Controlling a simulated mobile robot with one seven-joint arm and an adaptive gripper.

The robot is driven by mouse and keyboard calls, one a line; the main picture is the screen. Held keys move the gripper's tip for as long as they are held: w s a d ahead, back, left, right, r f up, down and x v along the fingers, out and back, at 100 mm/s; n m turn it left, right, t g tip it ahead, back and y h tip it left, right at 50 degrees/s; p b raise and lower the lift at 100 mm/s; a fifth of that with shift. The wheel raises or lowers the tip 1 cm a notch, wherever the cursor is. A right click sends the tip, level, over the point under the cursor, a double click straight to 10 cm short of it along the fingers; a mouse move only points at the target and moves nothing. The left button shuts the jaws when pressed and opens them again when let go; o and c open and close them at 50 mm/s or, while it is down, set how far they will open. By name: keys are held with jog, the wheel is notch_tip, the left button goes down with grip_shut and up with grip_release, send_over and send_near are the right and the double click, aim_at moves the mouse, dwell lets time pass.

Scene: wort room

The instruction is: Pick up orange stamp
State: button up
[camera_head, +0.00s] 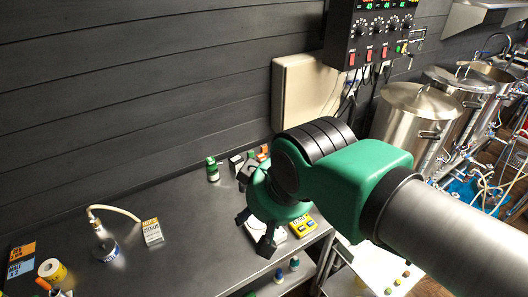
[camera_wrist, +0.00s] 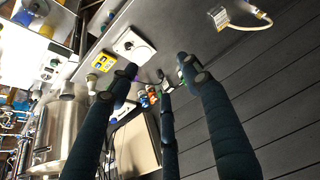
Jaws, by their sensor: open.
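My gripper (camera_head: 256,230) is over the dark counter with its fingers spread, partly hidden behind my green wrist. In the wrist view my gripper's (camera_wrist: 160,78) dark fingers stand apart with nothing between them. A small orange-topped thing (camera_head: 264,149), which may be the orange stamp, is at the back of the counter near the wall, just beyond my gripper.
A green-and-white bottle (camera_head: 212,168) stands left of the cluster. A yellow device (camera_head: 303,228) and a white scale (camera_wrist: 133,45) lie near my gripper. The counter's middle is clear.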

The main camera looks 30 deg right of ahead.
jog(key=w+d+r+g+p, duration=0.1)
jog(key=w+d+r+p, duration=0.2)
jog(key=w, duration=0.6)
jog(key=w+d+r+p, duration=0.15)
jog(key=w+r, duration=0.25)
jog(key=w, duration=0.5)
jog(key=g+p, duration=0.3)
jog(key=p, duration=0.6)
send_over(264, 146)
jog(key=s, duration=0.2)
notch_tip(264, 146, down, 29)
jog(key=shift+w, duration=0.1)
jog(key=shift+f, duration=0.2)
jog(key=shift+w+f+p, duration=0.1)
jog(key=shift+w+f, duration=0.05)
jog(key=shift+f, duration=1.2)
jog(key=shift+w+f+p, duration=0.15)
jog(key=shift+w+f, duration=0.05)
jog(key=shift+f, duration=1.2)
jog(key=shift+w+f+p, duration=0.1)
jog(key=shift+w+f, duration=0.05)
jog(key=shift+f, duration=1.2)
